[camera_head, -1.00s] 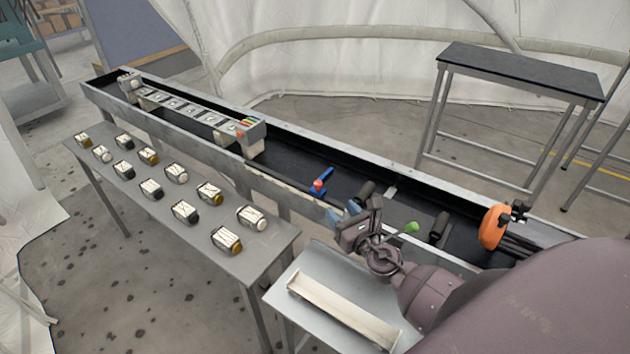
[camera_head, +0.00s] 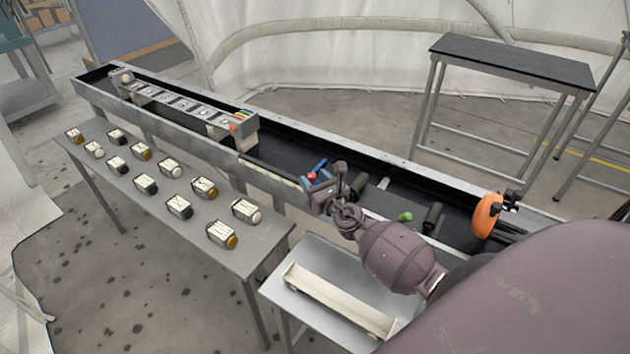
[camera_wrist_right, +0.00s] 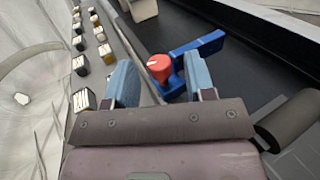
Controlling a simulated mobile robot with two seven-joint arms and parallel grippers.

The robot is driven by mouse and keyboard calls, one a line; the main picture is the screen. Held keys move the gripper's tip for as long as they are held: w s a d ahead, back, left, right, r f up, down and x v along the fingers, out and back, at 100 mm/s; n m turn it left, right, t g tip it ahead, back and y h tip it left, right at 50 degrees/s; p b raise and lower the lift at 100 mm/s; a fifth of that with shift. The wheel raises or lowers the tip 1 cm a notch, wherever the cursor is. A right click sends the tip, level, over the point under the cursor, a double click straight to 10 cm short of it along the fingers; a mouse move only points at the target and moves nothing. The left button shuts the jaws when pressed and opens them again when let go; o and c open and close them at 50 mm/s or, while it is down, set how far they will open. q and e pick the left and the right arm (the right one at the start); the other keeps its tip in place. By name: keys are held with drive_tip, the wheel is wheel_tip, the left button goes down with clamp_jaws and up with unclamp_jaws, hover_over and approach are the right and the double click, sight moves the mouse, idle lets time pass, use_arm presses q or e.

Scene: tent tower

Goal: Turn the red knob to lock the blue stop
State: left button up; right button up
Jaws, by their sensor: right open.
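The red knob (camera_wrist_right: 159,67) stands on the blue stop (camera_wrist_right: 198,46) at the near rail of the black trough. In the head view the knob (camera_head: 312,176) and the blue stop (camera_head: 320,166) show just beyond my right gripper (camera_head: 318,187). My right gripper shows in the wrist view (camera_wrist_right: 160,82) with its two blue-grey fingers spread apart. In that picture the knob appears between the fingertips, with nothing gripped. I cannot tell whether a finger touches the knob or stop. My left gripper is not in view.
The long black trough (camera_head: 285,158) holds a rack of pieces (camera_head: 185,103) farther left. Dark rollers (camera_head: 432,216), a green knob (camera_head: 405,216) and an orange wheel (camera_head: 487,215) lie to the right. A grey table (camera_head: 165,227) with several small blocks stands at the left.

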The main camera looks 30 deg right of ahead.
clamp_jaws()
